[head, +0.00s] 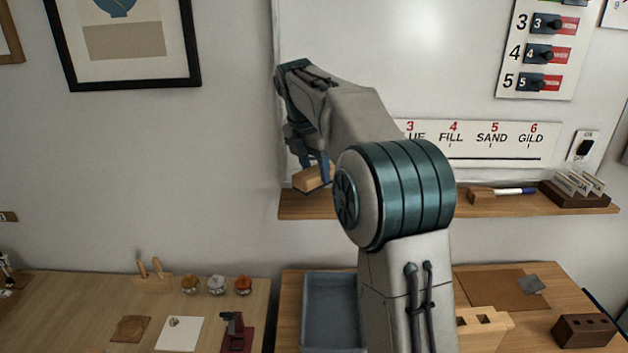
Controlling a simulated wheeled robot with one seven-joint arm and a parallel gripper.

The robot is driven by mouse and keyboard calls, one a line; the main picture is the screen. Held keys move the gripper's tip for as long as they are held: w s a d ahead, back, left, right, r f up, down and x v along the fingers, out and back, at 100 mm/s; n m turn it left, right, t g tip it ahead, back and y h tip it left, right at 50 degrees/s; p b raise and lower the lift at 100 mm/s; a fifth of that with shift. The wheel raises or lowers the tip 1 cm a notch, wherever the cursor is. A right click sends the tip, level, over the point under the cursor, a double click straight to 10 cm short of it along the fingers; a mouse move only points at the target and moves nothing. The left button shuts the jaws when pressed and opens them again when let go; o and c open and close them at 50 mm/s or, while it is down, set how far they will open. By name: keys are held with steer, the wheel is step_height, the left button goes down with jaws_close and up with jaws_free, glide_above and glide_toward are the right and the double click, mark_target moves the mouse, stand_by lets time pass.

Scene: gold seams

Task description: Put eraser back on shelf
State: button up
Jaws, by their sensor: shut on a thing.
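The eraser (311,179), a tan wooden-looking block, is in my gripper (316,168) at the left end of the shelf. My gripper points down and its fingers are shut on the block. The wooden shelf (300,207) runs along the wall below the whiteboard. The block appears just above the shelf's left end; I cannot tell whether it touches the surface. My arm hides the middle of the shelf.
A grey tray (331,277) sits on the bench below. The whiteboard (340,40) stands behind my arm.

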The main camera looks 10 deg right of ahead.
mark_target(314, 166)
steer(key=shift+w+d+r+p, duration=0.15)
steer(key=shift+w+p, duration=0.1)
steer(key=shift+w, duration=0.4)
steer(key=shift+w+d+f+p, duration=0.1)
steer(key=shift+w+p, duration=0.1)
steer(key=shift+w, duration=0.4)
step_height(314, 166, down, 2)
steer(key=shift+s+f, duration=0.1)
steer(key=shift+f, duration=0.05)
steer(key=x, duration=0.4)
steer(key=shift+s+a+f+p, duration=0.15)
steer(key=shift+a+p, duration=0.15)
steer(key=shift+a, duration=0.1)
steer(key=shift+w+f, duration=0.3)
steer(key=shift+f, duration=0.05)
steer(key=shift+s, duration=0.1)
steer(key=o, duration=0.9)
